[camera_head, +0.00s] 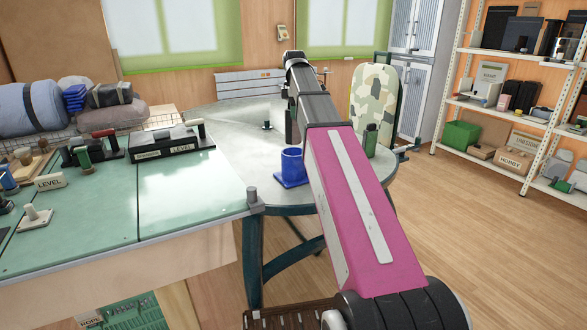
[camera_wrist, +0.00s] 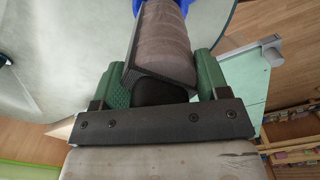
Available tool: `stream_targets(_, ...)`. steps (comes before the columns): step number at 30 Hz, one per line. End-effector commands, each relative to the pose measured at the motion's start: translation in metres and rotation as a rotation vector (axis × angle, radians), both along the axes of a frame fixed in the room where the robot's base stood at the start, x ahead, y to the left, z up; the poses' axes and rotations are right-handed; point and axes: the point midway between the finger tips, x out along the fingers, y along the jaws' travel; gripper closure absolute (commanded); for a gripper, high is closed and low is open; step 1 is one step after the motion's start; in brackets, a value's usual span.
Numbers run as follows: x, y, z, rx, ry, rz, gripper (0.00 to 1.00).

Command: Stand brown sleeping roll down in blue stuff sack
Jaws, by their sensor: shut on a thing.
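The brown sleeping roll (camera_wrist: 165,42) is held between the green fingers of my gripper (camera_wrist: 160,82) in the wrist view. The gripper is shut on it near one dark end. The other end points away toward the top of the picture, where blue parts of the stuff sack (camera_wrist: 138,5) show on both sides of it. In the head view the blue stuff sack (camera_head: 291,165) stands upright on the round grey table, just left of my arm.
The round table (camera_head: 225,120) adjoins a green-topped bench (camera_head: 185,205). A level box (camera_head: 168,146) and several small tools lie on the bench. Rolled bedding (camera_head: 30,108) is at far left. A camouflage-patterned pad (camera_head: 371,95) stands behind the table. Shelves (camera_head: 500,110) are at right.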

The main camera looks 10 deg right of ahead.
Motion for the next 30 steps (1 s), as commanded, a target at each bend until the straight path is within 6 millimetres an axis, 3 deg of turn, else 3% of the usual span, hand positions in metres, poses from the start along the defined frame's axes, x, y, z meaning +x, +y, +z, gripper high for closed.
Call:
stream_targets(13,0.0,0.0,-0.002,0.0,0.0,0.0,0.65)
stream_targets(30,0.0,0.0,-0.021,0.0,0.0,0.0,0.65)
